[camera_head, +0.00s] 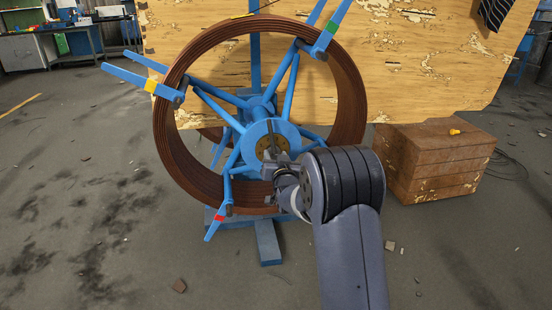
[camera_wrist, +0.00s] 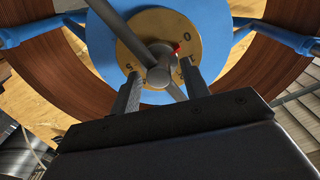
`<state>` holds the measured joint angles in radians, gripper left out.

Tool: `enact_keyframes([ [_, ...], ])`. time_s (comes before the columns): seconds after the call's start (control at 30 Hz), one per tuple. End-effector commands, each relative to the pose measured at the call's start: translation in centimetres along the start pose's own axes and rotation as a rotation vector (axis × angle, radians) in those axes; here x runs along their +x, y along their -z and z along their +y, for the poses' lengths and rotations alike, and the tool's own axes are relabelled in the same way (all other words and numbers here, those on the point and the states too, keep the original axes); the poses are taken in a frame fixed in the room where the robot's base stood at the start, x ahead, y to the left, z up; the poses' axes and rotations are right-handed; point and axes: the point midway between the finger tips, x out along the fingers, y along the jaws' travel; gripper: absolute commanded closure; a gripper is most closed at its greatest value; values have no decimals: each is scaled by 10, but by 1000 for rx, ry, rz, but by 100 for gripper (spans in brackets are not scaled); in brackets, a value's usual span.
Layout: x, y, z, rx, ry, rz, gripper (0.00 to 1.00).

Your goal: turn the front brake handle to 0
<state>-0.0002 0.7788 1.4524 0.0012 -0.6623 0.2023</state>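The front brake handle (camera_wrist: 113,23) is a grey bar through a round hub at the centre of a yellow dial (camera_wrist: 141,22) on a blue disc. A red mark (camera_wrist: 175,48) by the hub lies close to the dial's 0 (camera_wrist: 187,36). Other dial numbers are partly hidden by my fingers. My gripper (camera_wrist: 161,74) is open, its two fingers on either side of the hub and the bar's lower part, with gaps visible. In the head view, my gripper (camera_head: 276,164) is at the lower part of the dial (camera_head: 263,147); finger contact cannot be told there.
The brown pipe coil (camera_head: 170,150) surrounds the blue spoked reel (camera_head: 240,155). Blue arms with yellow, green and red bands stick out past the coil. A brown crate (camera_head: 435,165) stands right, a wooden panel (camera_head: 430,70) behind. The floor left is mostly clear.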

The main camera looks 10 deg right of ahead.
Motion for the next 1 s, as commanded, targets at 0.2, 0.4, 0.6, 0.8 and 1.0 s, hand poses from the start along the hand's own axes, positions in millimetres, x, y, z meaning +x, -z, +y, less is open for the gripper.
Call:
enact_keyframes([
  [0.2, 0, -1, 0, 0, 0, -2, 56],
  [0.4, -13, 0, 0, 0, 0, -3, 56],
  [0.6, -45, 1, 0, 0, 0, -3, 56],
  [0.8, -80, 1, 0, 0, 0, -3, 56],
  [1.0, -102, 0, 0, 0, 0, -1, 56],
])
